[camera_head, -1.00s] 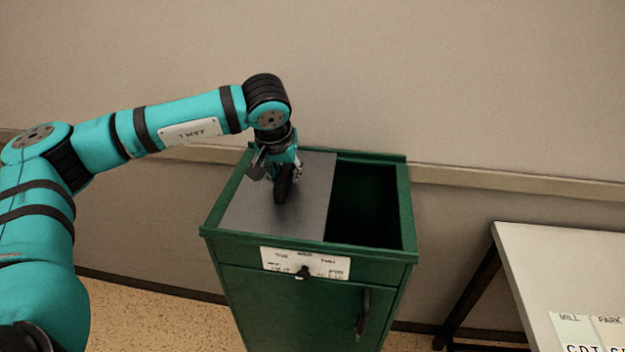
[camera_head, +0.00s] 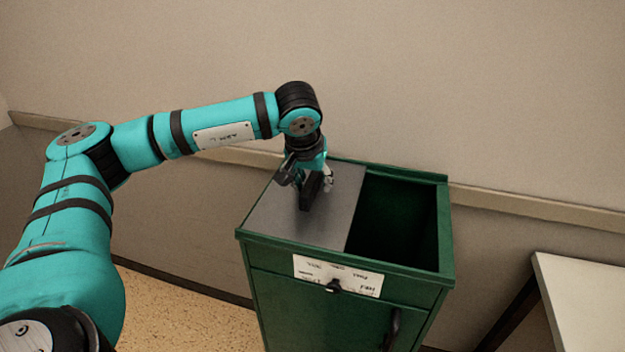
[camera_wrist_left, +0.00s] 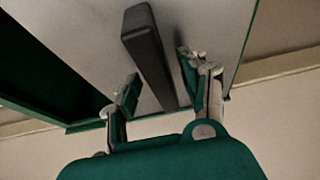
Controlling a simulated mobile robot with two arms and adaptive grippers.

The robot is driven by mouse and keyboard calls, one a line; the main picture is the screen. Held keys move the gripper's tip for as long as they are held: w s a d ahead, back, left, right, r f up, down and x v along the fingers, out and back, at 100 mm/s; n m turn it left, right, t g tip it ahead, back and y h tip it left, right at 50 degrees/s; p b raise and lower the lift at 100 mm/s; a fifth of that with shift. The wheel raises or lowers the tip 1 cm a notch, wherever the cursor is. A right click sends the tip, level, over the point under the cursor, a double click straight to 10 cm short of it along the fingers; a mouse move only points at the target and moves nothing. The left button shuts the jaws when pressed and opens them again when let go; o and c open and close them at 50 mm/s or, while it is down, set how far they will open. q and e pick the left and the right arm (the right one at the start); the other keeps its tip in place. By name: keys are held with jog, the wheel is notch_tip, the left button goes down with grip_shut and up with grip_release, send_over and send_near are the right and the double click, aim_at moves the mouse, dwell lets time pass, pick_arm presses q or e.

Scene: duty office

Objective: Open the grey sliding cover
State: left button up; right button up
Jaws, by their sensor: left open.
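The grey sliding cover (camera_head: 335,205) lies flat over the left part of the green cabinet's top (camera_head: 330,255). To its right is a dark open compartment (camera_head: 395,215). A black bar handle (camera_wrist_left: 150,55) stands on the cover. My left gripper (camera_head: 314,187) is over the cover at this handle, pointing down. In the left wrist view its two fingers (camera_wrist_left: 158,82) are apart, with the handle between them; I cannot tell whether either finger touches it. My right gripper is not in view.
The cabinet front has a white label (camera_head: 337,276), a small black knob (camera_head: 333,286) and a dark door handle (camera_head: 391,330). A wall with a pale rail (camera_head: 540,208) runs close behind. A light-topped table (camera_head: 590,290) stands at the right, apart from the cabinet.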

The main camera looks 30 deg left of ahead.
pick_arm(q)
jog(key=v, duration=1.2)
dwell(0.3)
